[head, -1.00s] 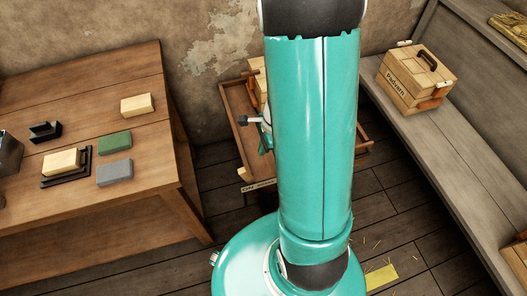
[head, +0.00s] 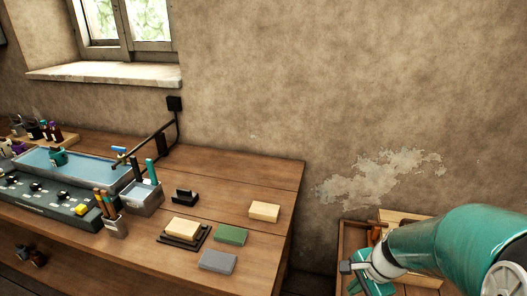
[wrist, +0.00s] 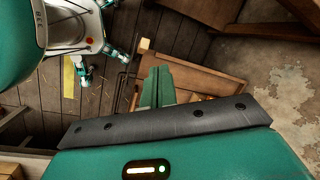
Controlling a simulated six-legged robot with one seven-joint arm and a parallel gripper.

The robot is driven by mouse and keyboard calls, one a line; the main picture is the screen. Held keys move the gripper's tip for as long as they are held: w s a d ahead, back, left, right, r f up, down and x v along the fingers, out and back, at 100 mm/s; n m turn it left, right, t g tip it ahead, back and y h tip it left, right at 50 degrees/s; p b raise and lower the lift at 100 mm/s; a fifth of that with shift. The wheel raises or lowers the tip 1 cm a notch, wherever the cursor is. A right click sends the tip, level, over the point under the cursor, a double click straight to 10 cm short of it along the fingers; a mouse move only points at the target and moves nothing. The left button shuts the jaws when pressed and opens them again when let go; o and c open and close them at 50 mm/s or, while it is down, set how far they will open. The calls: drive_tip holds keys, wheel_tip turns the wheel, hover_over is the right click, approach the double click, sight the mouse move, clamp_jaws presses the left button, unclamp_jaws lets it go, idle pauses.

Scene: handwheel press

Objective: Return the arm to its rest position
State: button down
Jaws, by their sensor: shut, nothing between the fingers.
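My teal arm (head: 440,245) reaches in from the lower right corner of the head view, bent, with its wrist end pointing left. My gripper (wrist: 157,84) shows in the wrist view as two green fingers pressed together, with nothing between them. In the head view the wrist end is low, in front of a wooden tray (head: 416,283) on the floor side of the bench; the fingertips there are hard to make out. The gripper appears clear of the bench in the head view.
A wooden bench (head: 270,180) fills the left, with a yellowish block (head: 264,211), a green block (head: 231,235), a grey block (head: 218,261) and a blue-topped basin (head: 75,165). A window (head: 125,25) is above. A yellow floor strip (wrist: 69,78) shows in the wrist view.

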drive_tip(key=s+a+r+n+t, duration=0.1)
drive_tip(key=s+a+r+n, duration=0.1)
drive_tip(key=r+n, duration=0.2)
drive_tip(key=s+a+r+n+t+h, duration=0.1)
drive_tip(key=s+a+r+n, duration=0.2)
drive_tip(key=r+n, duration=0.2)
drive_tip(key=s+a+r+n+t+h, duration=0.1)
drive_tip(key=s+a+r+n, duration=0.1)
drive_tip(key=r+n, duration=0.3)
wheel_tip(320, 180, up, 5)
drive_tip(key=shift+s+a+f+t, duration=0.15)
drive_tip(key=shift+s+a+t, duration=0.15)
drive_tip(key=shift+s, duration=0.45)
drive_tip(key=c, duration=1.9)
unclamp_jaws()
drive_tip(key=shift+s+r+n, duration=0.15)
drive_tip(key=shift+r+n, duration=0.05)
drive_tip(key=shift+n, duration=0.2)
drive_tip(key=o, duration=0.5)
drive_tip(key=shift+s, duration=0.15)
